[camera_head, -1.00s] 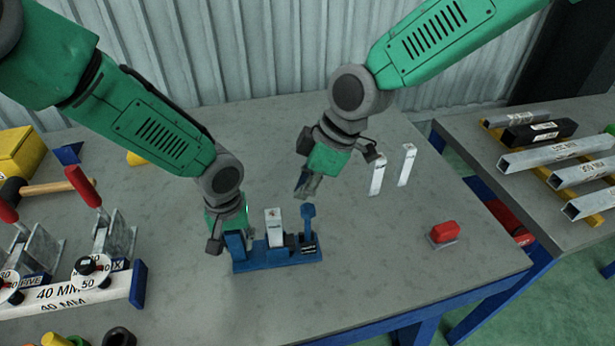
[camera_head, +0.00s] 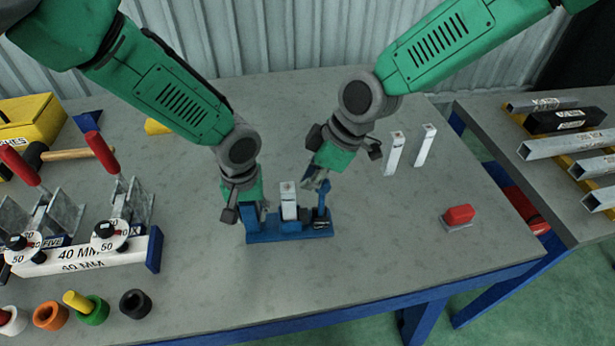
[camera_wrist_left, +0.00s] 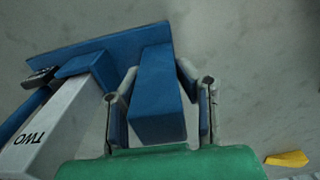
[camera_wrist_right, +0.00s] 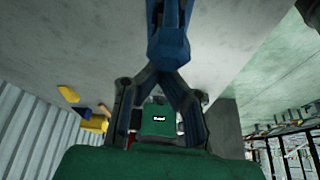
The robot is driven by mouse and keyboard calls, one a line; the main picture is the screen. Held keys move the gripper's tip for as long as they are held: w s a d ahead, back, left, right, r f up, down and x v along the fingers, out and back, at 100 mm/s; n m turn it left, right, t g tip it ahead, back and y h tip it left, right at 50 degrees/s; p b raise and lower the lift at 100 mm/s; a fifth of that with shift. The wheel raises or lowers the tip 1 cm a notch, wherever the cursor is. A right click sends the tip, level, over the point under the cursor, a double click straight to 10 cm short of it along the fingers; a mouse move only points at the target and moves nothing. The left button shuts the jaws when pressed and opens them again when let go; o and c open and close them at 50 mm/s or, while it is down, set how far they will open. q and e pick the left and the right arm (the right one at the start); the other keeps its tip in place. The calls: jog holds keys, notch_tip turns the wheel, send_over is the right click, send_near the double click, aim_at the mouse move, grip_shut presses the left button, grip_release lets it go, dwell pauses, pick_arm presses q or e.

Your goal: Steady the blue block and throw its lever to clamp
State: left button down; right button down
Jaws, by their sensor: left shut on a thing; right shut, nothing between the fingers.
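The blue block (camera_head: 262,238) stands on the table, with a blue post at its left end, a white upright piece (camera_head: 289,205) in the middle and a blue lever (camera_head: 322,205) at its right end. My left gripper (camera_head: 252,212) is shut on the blue post, which shows between its fingers in the left wrist view (camera_wrist_left: 157,95). The white piece there reads "TWO" (camera_wrist_left: 45,130). My right gripper (camera_head: 318,183) is shut and empty at the lever's top. The lever appears upright, just beyond the fingertips in the right wrist view (camera_wrist_right: 169,45). Whether they touch is unclear.
Two white upright pieces (camera_head: 394,155) stand behind to the right, and a red block (camera_head: 459,215) at the right. A 40 MM fixture (camera_head: 85,257) with red-handled clamps and several coloured rings (camera_head: 92,311) are at the left. The table's front middle is clear.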

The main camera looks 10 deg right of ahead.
jog(key=shift+d+y, duration=0.4)
jog(key=shift+d, duration=0.1)
jog(key=shift+d+y, duration=0.8)
jog(key=shift+d, duration=0.1)
jog(key=d+f+y, duration=0.3)
jog(key=d+y, duration=0.3)
jog(key=d, duration=0.2)
jog(key=shift+d+f, duration=0.2)
jog(key=shift+f, duration=0.1)
jog(key=shift+d, duration=0.1)
jog(key=shift+d+r, duration=0.2)
jog(key=shift+d, duration=0.5)
